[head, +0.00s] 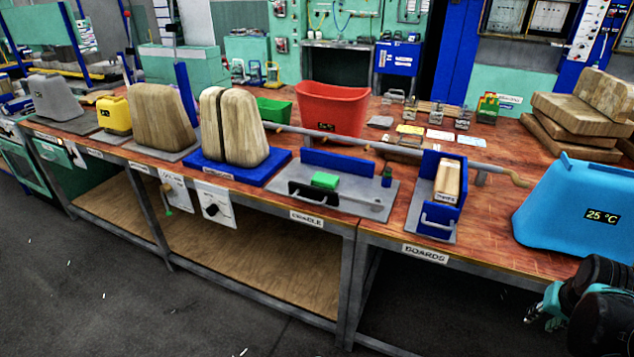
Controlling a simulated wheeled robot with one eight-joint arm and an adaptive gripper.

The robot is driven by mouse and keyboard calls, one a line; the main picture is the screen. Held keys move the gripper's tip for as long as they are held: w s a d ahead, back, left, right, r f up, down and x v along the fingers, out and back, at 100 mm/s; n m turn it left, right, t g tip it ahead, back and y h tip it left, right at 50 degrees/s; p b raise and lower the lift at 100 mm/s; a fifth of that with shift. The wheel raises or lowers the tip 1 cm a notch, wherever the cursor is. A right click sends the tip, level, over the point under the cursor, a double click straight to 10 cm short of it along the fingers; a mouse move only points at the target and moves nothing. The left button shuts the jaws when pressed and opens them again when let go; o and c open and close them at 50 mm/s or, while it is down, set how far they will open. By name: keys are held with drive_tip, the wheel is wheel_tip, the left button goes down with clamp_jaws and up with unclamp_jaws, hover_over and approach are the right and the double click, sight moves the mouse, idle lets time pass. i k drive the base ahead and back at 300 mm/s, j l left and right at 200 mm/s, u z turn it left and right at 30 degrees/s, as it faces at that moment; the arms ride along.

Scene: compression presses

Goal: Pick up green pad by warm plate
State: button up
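A small bright green pad (325,180) lies on a grey metal plate (352,203) with a handle at its front, on the bench above the "CRADLE" label. A blue upright guard stands behind it. No label that I can read says warm plate, so I cannot tell whether this grey plate is it. My gripper (541,306), teal and black, is partly in view at the lower right, in front of the bench and far from the green pad. Whether its fingers are open or shut does not show clearly.
A blue housing (575,208) reading 25 °C stands on the bench near my gripper. Left of it is a blue holder (424,208) with boards. Wooden blocks (232,125), a red bin (333,104) and a long rod (400,145) crowd the bench. The floor in front is clear.

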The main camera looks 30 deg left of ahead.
sight(324, 180)
drive_tip(key=i+u, duration=0.1)
drive_tip(key=u, duration=0.75)
drive_tip(key=i+l+u, duration=0.1)
drive_tip(key=u, duration=0.3)
drive_tip(key=l+u, duration=0.15)
drive_tip(key=u, duration=0.25)
drive_tip(key=i+l, duration=0.15)
drive_tip(key=l+u, duration=0.05)
drive_tip(key=l, duration=0.05)
